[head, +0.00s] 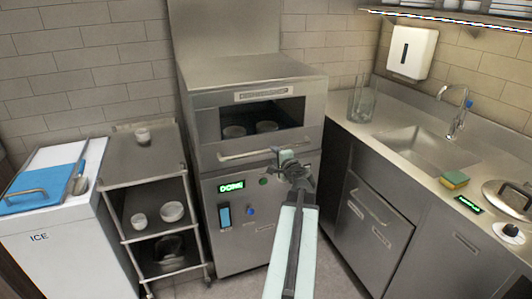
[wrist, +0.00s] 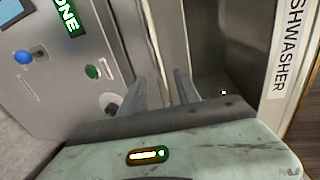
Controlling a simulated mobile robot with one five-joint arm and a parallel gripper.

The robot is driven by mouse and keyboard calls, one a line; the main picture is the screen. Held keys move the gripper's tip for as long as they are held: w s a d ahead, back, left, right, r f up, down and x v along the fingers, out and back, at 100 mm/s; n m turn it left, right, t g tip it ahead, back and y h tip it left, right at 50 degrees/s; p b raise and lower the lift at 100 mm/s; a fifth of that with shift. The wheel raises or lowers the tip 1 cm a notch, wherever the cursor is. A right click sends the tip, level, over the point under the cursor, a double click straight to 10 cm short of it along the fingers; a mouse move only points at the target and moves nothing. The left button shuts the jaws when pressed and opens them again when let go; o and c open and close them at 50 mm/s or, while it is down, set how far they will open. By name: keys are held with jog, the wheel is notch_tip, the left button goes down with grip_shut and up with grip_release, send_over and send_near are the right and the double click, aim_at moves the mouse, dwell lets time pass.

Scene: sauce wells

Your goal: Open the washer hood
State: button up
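The washer's steel hood (head: 205,125) is down over the machine at centre. Two bowls (head: 266,127) show through its dark window. The hood's handle bar (head: 240,155) runs along its lower front edge. My gripper (head: 286,158) is in front of the bar's right end in the head view. In the wrist view my gripper (wrist: 162,88) has its two fingers apart, pointing at the washer front. A pale bar-like strip (wrist: 152,40) shows beyond and between them; I cannot tell whether they touch it. A green DONE display (head: 231,187) is lit on the panel below.
A steel shelf rack (head: 152,165) with bowls and a white ICE chest (head: 45,240) stand at left. A counter (head: 400,135) with sink (head: 420,145), sponge (head: 454,180) and glass jar (head: 362,100) is at right. Some floor is clear before the washer.

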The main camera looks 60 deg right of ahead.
aim_at(269, 152)
jog(key=b+x, duration=0.1)
jog(key=x, duration=0.5)
jog(key=shift+w+d+f, duration=0.15)
jog(key=shift+w, duration=0.2)
grip_shut()
dwell(0.9)
